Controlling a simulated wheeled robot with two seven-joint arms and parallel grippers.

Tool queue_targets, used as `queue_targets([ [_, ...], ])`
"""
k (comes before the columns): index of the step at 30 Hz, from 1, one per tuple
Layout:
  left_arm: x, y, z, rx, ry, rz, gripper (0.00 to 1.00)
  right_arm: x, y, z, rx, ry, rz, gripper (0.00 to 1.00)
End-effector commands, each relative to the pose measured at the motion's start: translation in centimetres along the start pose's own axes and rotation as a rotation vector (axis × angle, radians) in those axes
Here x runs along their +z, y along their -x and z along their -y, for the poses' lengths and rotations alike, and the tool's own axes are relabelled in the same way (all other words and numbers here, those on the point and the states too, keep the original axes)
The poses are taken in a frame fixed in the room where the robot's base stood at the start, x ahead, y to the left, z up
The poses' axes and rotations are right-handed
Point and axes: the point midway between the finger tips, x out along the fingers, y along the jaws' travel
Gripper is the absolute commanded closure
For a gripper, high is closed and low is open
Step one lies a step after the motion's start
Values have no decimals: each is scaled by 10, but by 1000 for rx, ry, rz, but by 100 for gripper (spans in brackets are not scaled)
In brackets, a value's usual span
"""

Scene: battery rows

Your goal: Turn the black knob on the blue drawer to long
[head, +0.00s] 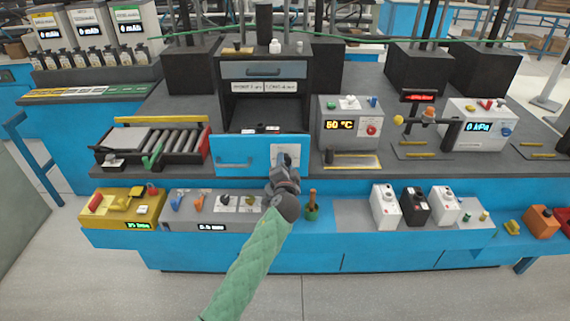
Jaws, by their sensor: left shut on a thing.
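The blue drawer (233,152) sits at the front of a dark cabinet in the middle of the bench. A light grey plate (293,151) is on the right part of its front. My left gripper (284,165) reaches up from below to this plate and is shut on the black knob. The knob is mostly hidden by the gripper, so its setting cannot be read. My right gripper is not in view.
A roller tray (170,140) stands left of the drawer. A grey box reading 50 °C (345,125) stands close on the right. Below are a grey switch panel (190,222), a green-based wooden-handled item (312,208) and several small boxes on the lower blue ledge.

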Motion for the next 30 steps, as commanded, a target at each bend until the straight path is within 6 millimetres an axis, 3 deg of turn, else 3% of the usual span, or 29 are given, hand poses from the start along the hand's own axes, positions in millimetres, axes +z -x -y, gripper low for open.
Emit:
queue_targets([
  [16,-1,0,-1,1,-24,-2,83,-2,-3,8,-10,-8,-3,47],
  [17,-1,0,-1,1,-24,-2,56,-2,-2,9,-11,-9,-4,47],
  [20,-1,0,-1,1,-24,-2,39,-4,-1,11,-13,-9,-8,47],
  [30,0,2,-1,1,-23,-1,39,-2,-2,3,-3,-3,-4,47],
])
